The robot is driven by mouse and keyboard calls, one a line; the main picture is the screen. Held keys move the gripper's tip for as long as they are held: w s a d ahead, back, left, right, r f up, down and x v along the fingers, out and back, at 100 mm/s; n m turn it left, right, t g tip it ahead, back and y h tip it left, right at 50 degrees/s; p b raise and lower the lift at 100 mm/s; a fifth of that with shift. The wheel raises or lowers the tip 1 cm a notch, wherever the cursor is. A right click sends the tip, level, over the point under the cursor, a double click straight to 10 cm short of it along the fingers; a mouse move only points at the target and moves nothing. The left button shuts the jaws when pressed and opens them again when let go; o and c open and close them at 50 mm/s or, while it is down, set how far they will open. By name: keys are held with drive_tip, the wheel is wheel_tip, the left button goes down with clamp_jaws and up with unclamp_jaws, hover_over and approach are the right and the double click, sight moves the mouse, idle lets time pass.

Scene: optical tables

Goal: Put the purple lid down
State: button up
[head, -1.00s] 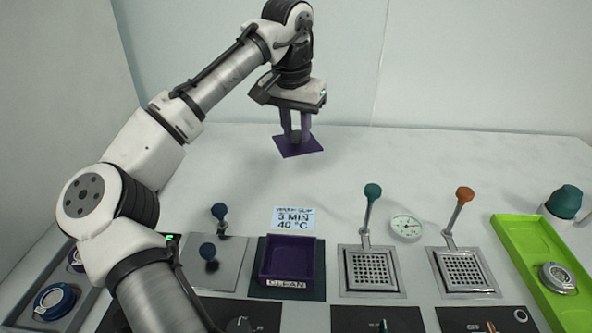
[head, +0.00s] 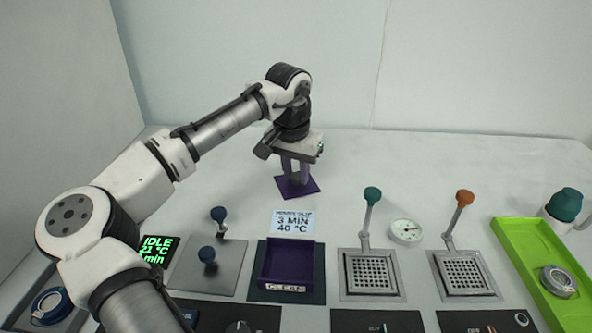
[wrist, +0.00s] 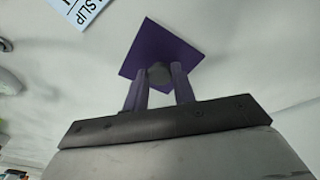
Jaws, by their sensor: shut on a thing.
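The purple lid (head: 297,187) is a flat square plate with a dark round knob on top. My gripper (head: 296,176) is shut on the knob, with its two purple fingers on either side. In the head view the lid is behind the instruction card, over the bare back part of the white table; whether it touches the table I cannot tell. The wrist view shows the lid (wrist: 179,52) below the fingers (wrist: 159,88), its knob between them.
The card (head: 293,223) lies in front of the lid. An open purple box (head: 287,285) labelled CLEAN stands nearer. Two levers with grated plates (head: 369,272), a round dial (head: 406,231) and a green tray (head: 512,240) are to the right. The table behind is clear.

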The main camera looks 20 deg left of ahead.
sight(292, 189)
drive_tip(key=o, duration=1)
drive_tip(key=shift+f, duration=0.15)
wheel_tip(292, 189, up, 12)
drive_tip(key=s, duration=0.1)
drive_tip(key=shift+s+a, duration=0.2)
drive_tip(key=shift+s, duration=0.2)
